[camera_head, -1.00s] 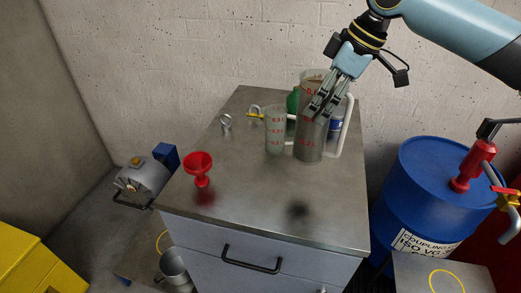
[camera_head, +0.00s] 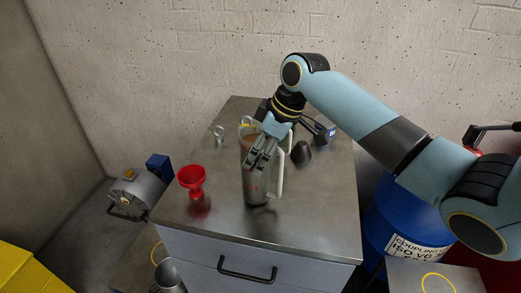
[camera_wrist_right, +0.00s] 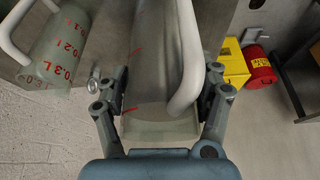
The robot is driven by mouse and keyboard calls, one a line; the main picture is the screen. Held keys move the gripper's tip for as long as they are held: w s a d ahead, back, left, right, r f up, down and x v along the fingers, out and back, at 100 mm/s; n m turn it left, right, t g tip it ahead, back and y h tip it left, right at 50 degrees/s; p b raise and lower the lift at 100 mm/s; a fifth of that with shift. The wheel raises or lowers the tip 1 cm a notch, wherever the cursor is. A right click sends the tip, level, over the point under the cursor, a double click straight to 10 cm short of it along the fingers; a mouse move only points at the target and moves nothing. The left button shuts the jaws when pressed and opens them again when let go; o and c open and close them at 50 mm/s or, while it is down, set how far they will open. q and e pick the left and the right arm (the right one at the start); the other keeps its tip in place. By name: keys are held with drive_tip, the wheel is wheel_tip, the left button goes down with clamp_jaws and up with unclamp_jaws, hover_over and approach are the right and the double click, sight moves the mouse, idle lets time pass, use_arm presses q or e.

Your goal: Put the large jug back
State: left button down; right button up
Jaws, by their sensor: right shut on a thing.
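The large jug (camera_head: 256,187) is clear with red marks and a white handle (camera_head: 282,172). It is upright over the middle of the metal cabinet top. I cannot tell whether its base touches the top. My right gripper (camera_head: 262,160) is shut on it near the upper part. In the right wrist view the gripper (camera_wrist_right: 163,92) has fingers on both sides of the jug (camera_wrist_right: 152,65), with the handle in front. A smaller jug (camera_wrist_right: 62,45) with red marks stands left there; it is mostly hidden in the head view. My left gripper is not in view.
A red funnel (camera_head: 191,178) stands left on the cabinet top (camera_head: 310,215). A metal ring bolt (camera_head: 218,132) is behind it. The front right of the top is clear. A blue drum (camera_head: 400,225) stands right of the cabinet.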

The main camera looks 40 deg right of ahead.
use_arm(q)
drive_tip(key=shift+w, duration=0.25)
use_arm(e)
drive_tip(key=shift+f, duration=0.15)
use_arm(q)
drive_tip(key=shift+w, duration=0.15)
use_arm(e)
drive_tip(key=o, duration=1.8)
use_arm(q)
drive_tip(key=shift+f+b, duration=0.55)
use_arm(e)
drive_tip(key=v, duration=1.2)
